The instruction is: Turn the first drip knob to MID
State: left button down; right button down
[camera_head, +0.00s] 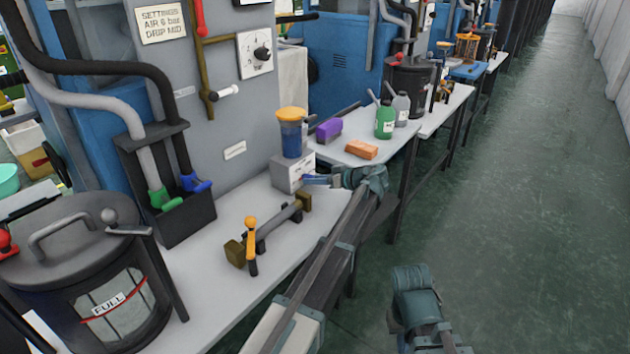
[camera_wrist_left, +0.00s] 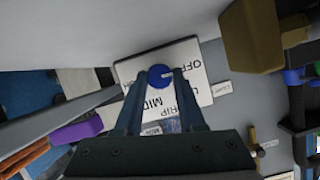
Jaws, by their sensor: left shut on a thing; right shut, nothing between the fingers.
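The first drip unit is a white box (camera_head: 291,173) under a blue jar with a yellow lid (camera_head: 291,135), on the pale bench. In the left wrist view its white label plate (camera_wrist_left: 197,88) reads OFF, MID and DRIP, with a round blue knob (camera_wrist_left: 159,74) on it. My left gripper (camera_head: 312,180) reaches the box's front from the right. Its fingers are shut on the blue knob, one on each side (camera_wrist_left: 160,80). A small light mark shows on the knob, but I cannot tell exactly where it points. My right gripper (camera_head: 411,280) is shut and empty over the aisle.
A brass-ended bar with an orange handle (camera_head: 251,238) lies on the bench near the box. A purple block (camera_head: 328,129), orange brick (camera_head: 361,149) and green bottle (camera_head: 385,120) stand beyond. A sign (camera_head: 161,22) reads DRIP MID. The green aisle floor (camera_head: 520,200) is clear.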

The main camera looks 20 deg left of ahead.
pick_arm(q)
jog(key=shift+w+d+f+m+g+y+b, duration=0.1)
jog(key=shift+m+g+y+b, duration=0.1)
jog(key=shift+m+g, duration=0.25)
jog(key=shift+w+m+g+y+b, duration=0.15)
jog(key=shift+m+g, duration=0.1)
jog(key=shift+m, duration=0.3)
jog(key=shift+m+g+y+b, duration=0.5)
jog(key=shift+m+b, duration=0.1)
jog(key=shift+m, duration=0.6)
jog(key=c, duration=0.5)
grip_release()
jog(key=p+v, duration=0.3)
jog(key=v, duration=0.9)
jog(key=shift+d+r+p, duration=0.25)
jog(key=shift+d+p, duration=0.05)
jog(key=shift+p, duration=0.1)
jog(key=shift+d+r, duration=0.1)
jog(key=shift+d, duration=0.45)
